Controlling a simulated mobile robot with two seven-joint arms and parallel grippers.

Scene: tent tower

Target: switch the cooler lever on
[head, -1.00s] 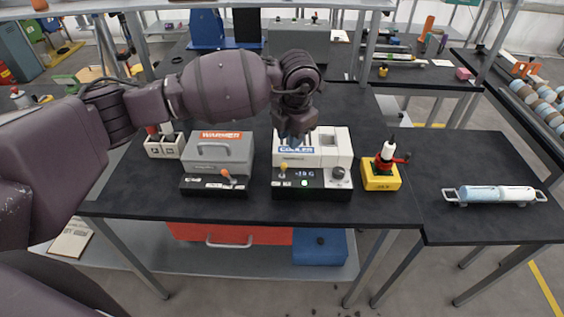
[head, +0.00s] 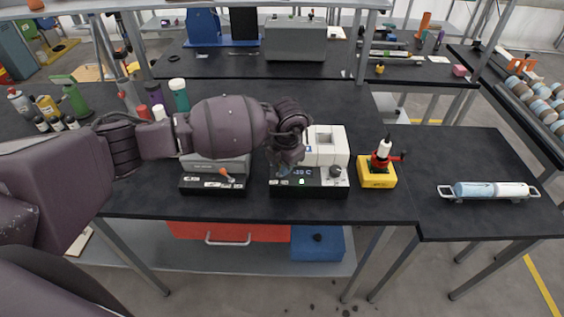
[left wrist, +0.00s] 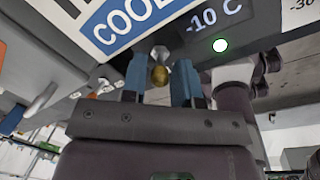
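The cooler (head: 326,143) is a white box with a black front panel. A display and a lit round light (head: 301,181) show on that panel. In the left wrist view the cooler (left wrist: 128,20) fills the top, and its display reads -10 C. The cooler lever (left wrist: 160,75), with a brass-coloured knob, stands between the two blue fingertips of my left gripper (left wrist: 161,80). The fingers are apart, with visible gaps on both sides of the knob. In the head view my left gripper (head: 284,168) covers the lever. My right gripper is not in view.
The grey warmer (head: 214,171) stands left of the cooler, partly behind my arm. A yellow block with a red and white device (head: 378,171) stands close on the right. Several bottles stand at the left.

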